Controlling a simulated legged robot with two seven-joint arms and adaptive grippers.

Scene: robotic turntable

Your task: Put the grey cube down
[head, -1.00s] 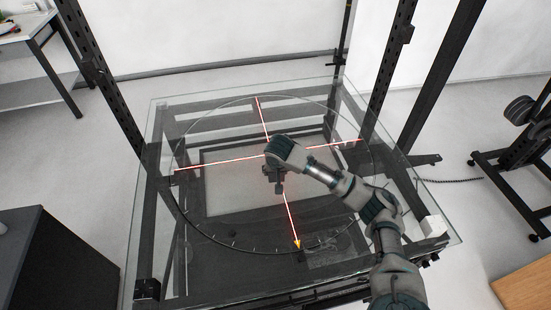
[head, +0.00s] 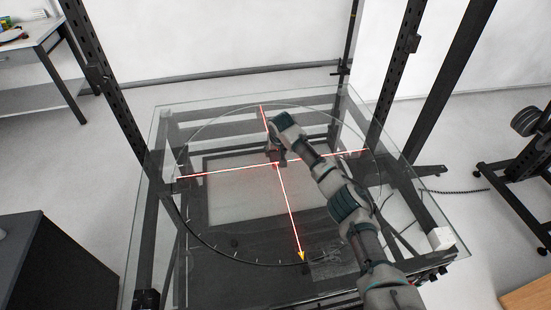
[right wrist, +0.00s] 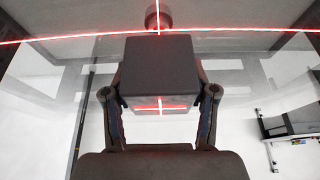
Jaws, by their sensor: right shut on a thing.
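The grey cube (right wrist: 158,68) fills the middle of the right wrist view, between the two fingers of my right gripper (right wrist: 160,95). The gripper is shut on it, with a finger at each side. In the head view my right gripper (head: 277,157) is over the glass turntable (head: 222,243), close to where the red lines cross. There the cube is too small and dark to tell from the gripper. I cannot tell whether the cube touches the glass. My left gripper is not in view.
Red lines cross the turntable, one ending in a yellow arrowhead (head: 301,256). A white block (head: 440,238) sits at the glass table's right corner. Dark upright posts (head: 104,85) stand around it. The rest of the glass looks clear.

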